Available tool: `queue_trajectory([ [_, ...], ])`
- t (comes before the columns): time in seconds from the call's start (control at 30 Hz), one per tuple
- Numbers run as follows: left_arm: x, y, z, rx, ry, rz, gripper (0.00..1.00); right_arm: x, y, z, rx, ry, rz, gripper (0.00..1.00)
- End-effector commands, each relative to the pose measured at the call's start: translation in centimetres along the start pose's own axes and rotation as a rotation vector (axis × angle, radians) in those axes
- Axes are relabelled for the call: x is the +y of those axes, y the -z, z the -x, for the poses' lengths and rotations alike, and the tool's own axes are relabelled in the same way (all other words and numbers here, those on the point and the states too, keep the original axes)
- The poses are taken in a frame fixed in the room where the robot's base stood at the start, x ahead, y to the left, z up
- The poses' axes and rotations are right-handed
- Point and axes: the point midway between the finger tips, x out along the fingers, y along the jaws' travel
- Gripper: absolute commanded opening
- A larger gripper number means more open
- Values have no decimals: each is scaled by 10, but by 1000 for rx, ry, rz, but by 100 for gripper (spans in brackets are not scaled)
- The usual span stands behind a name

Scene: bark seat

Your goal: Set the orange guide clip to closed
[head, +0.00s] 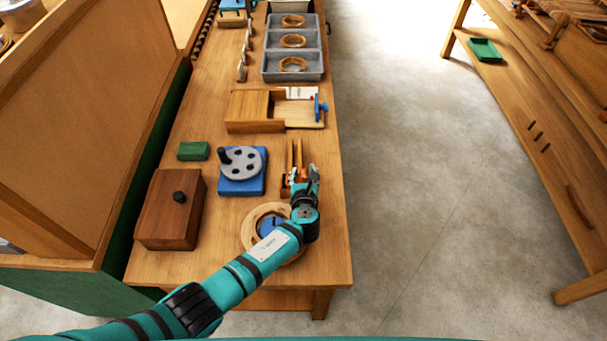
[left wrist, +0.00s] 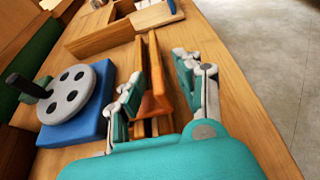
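The orange guide clip (left wrist: 157,103) stands on a small wooden fixture with upright slats on the workbench. In the head view the fixture's slats (head: 294,153) rise just past my left gripper (head: 302,175), which partly covers the clip. In the left wrist view my left gripper (left wrist: 160,88) is open, with one finger on each side of the clip. The left-hand finger is close to the slats; I cannot tell whether it touches. A clear gap shows between the clip and the right-hand finger. My right gripper is not in view.
Left of the fixture is a grey disc with a black knob on a blue base (head: 256,187). A wooden ring (head: 250,234) lies under my left arm. A wooden box (head: 172,212), a green block (head: 193,151), a tray-like wooden frame (head: 240,126) and a grey bin (head: 267,68) share the bench.

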Motion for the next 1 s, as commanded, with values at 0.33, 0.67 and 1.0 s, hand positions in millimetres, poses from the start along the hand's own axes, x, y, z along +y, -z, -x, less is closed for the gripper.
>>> queue_trajectory([
  [0.33,0,1,32,1,3,4,35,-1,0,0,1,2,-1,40],
  [0.67,0,1,98,1,2,1,35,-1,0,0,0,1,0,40],
  [1.0,0,0,120,1,-1,0,35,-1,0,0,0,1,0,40],
])
